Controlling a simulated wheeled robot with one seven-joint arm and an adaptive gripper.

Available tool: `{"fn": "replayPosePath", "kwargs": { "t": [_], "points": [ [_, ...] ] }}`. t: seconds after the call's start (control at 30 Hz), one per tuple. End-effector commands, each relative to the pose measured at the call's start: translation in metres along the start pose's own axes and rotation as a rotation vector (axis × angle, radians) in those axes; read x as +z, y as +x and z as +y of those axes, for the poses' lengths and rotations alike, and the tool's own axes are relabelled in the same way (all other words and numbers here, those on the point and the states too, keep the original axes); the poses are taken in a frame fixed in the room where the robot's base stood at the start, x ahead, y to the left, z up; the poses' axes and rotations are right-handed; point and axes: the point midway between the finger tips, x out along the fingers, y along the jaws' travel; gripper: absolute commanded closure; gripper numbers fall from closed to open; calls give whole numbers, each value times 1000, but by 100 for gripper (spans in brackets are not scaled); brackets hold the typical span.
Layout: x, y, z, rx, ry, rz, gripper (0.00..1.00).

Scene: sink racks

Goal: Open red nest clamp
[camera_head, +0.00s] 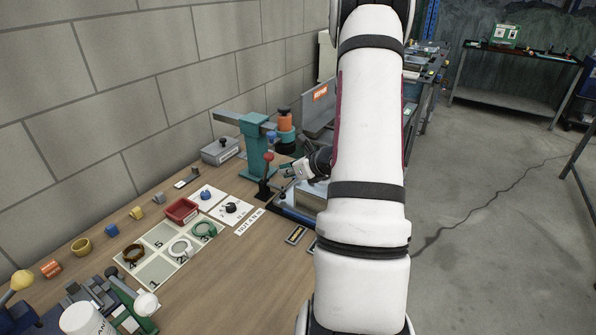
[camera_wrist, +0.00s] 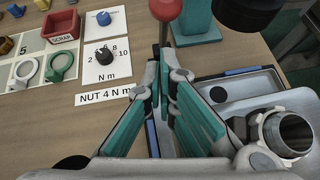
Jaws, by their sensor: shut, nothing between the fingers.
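A lever with a red ball knob (camera_head: 267,157) stands on a dark base beside the teal column; I take it for the red nest clamp. In the wrist view the red knob (camera_wrist: 165,9) is at the top edge, with its stem running down towards my fingertips. My gripper (camera_head: 285,171) is just right of the lever in the head view. In the wrist view my gripper's teal fingers (camera_wrist: 162,66) come together at the tips, with nothing held. Whether the tips touch the stem cannot be told. The clamp's base is mostly hidden behind my fingers.
A teal press column (camera_head: 256,152) stands close behind the lever. A blue-edged metal tray (camera_wrist: 237,86) lies to the right. A red scrap bin (camera_head: 181,211), a dial card (camera_wrist: 105,57) and a numbered mat (camera_head: 158,272) with rings lie left. The table front is mostly clear.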

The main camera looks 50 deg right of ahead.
Motion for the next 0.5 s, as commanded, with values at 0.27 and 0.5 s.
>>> {"fn": "replayPosePath", "kwargs": {
  "t": [0.27,0.5],
  "points": [
    [19,16,0,0,-1,-1,100],
    [21,18,0,-1,0,-1,100]
  ]
}}
